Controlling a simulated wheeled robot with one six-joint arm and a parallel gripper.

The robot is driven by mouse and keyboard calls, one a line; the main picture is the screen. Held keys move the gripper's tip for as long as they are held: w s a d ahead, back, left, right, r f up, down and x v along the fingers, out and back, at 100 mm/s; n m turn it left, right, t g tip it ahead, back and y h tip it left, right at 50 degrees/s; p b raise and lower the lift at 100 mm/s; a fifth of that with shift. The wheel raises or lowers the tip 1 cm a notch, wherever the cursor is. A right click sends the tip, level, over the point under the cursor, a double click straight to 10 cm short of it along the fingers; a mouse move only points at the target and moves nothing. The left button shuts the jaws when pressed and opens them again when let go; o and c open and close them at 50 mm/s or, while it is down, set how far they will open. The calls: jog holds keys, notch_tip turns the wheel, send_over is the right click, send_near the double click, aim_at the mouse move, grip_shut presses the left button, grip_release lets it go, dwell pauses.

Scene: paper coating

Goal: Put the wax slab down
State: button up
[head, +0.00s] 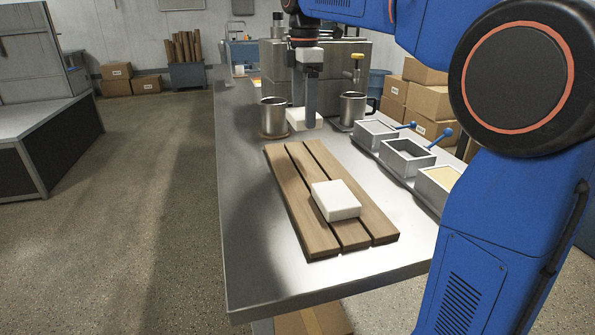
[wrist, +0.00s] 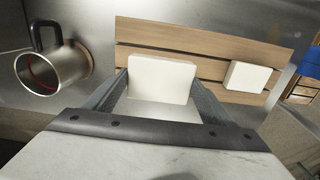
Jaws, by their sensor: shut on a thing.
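A white wax slab (head: 294,118) is clasped in my gripper (head: 311,110), between the two steel mugs at the far part of the table. In the wrist view the held slab (wrist: 162,80) sits between the two fingers (wrist: 158,98), in front of the wooden slatted board (wrist: 200,42). In the head view the slab is just beyond the far end of the board (head: 290,170). Whether it is clear of the table is hard to tell. A second white slab (head: 336,200) lies on the near half of the board; it also shows in the wrist view (wrist: 248,77).
Steel mugs stand left (head: 273,117) and right (head: 352,108) of my gripper; one shows in the wrist view (wrist: 50,72). Open metal bins (head: 405,157) line the table's right side. The board's far half is bare.

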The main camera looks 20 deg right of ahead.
jog(key=shift+f, duration=4.7)
jog(key=shift+f, duration=0.1)
jog(key=o, duration=1.2)
notch_tip(320, 180, up, 12)
jog(key=shift+f, duration=0.2)
jog(key=shift+r, duration=0.3)
